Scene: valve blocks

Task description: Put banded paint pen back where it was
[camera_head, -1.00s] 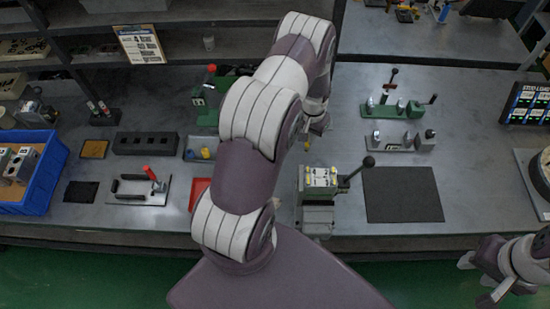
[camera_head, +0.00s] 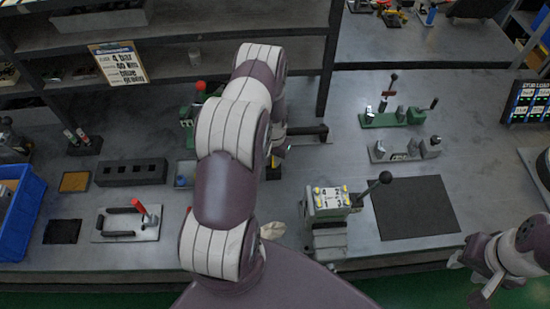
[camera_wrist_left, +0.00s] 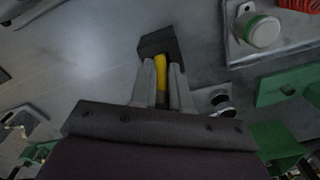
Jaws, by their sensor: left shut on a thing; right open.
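My left gripper (camera_head: 279,151) is shut on a yellow pen, which shows between its fingers in the left wrist view (camera_wrist_left: 161,72). A small dark block (camera_wrist_left: 158,42) lies right at the pen's far end; it also shows below the gripper in the head view (camera_head: 273,174). I cannot tell whether the pen's end is in the block or only in front of it. Any bands on the pen are hidden by the fingers. My right gripper (camera_head: 469,280) is open and empty at the lower right, by the bench's front edge.
A valve block with a black-knobbed lever (camera_head: 330,199) stands right of my left arm, beside a dark mat (camera_head: 414,207). Green fixtures (camera_head: 395,117) stand farther back. A dark pen stand (camera_head: 84,146), long black block (camera_head: 133,172) and red-handled clamp plate (camera_head: 128,222) lie left.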

